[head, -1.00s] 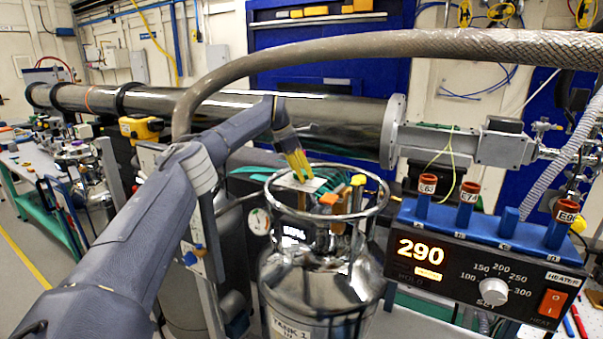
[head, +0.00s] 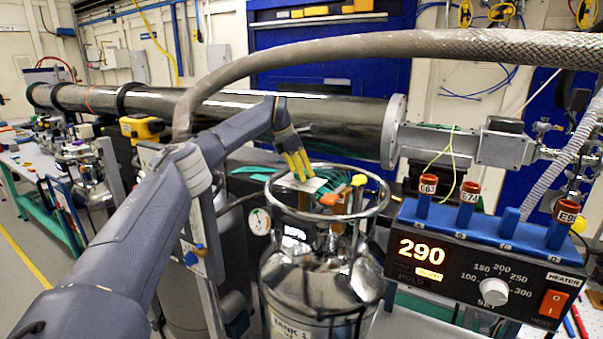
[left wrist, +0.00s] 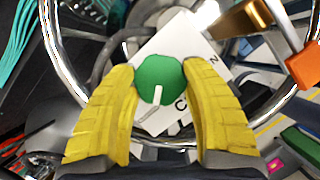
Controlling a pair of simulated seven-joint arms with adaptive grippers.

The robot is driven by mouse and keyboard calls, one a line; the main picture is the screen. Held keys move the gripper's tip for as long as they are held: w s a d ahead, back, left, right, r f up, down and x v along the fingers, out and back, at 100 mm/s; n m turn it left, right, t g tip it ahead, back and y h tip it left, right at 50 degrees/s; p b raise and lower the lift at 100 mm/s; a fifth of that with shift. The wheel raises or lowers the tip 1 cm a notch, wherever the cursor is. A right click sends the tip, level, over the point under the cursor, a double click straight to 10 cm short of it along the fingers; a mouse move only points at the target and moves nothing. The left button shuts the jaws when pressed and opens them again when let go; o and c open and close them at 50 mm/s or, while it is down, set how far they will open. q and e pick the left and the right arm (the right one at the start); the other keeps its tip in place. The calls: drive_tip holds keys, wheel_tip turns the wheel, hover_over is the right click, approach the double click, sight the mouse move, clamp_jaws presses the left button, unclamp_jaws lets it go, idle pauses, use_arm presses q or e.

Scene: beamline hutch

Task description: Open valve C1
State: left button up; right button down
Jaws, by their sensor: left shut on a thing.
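A green round knob (left wrist: 160,79) with a white pointer bar sits on a white plate (left wrist: 208,62) in the left wrist view. The plate's lettering is partly covered; a C and an N show. My left gripper (left wrist: 162,76) has its yellow fingers on both sides of the knob, shut on it. In the head view the gripper (head: 304,177) reaches down inside the ring on top of the steel tank (head: 312,275), and the knob is hidden there. The bar points toward the bottom of the wrist view, slightly left. My right gripper is not in view.
The tank's steel ring (head: 380,198) surrounds the gripper. An orange handle (head: 328,199) and a yellow knob (head: 359,180) stand close on the right. A heater box (head: 470,265) reading 290 is farther right. A thick hose (head: 400,43) arches overhead.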

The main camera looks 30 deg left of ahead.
use_arm(q)
drive_tip(key=n+y, duration=0.1)
drive_tip(key=n, duration=0.1)
drive_tip(key=n+y, duration=0.1)
drive_tip(key=n, duration=0.2)
drive_tip(key=shift+d+t, duration=0.15)
drive_tip(key=shift+t, duration=0.25)
drive_tip(key=n+y, duration=0.1)
drive_tip(key=n, duration=0.2)
drive_tip(key=n+y, duration=0.1)
drive_tip(key=n, duration=0.1)
drive_tip(key=shift+w+r+n, duration=0.1)
drive_tip(key=shift+n, duration=0.3)
drive_tip(key=n+y, duration=0.1)
drive_tip(key=n, duration=0.1)
drive_tip(key=n+g+y, duration=0.1)
drive_tip(key=n, duration=0.2)
drive_tip(key=n+g, duration=0.1)
drive_tip(key=n, duration=0.2)
drive_tip(key=n+g+y, duration=0.1)
drive_tip(key=n, duration=0.1)
drive_tip(key=shift+n, duration=0.4)
drive_tip(key=o, duration=1.2)
drive_tip(key=shift+o, duration=0.3)
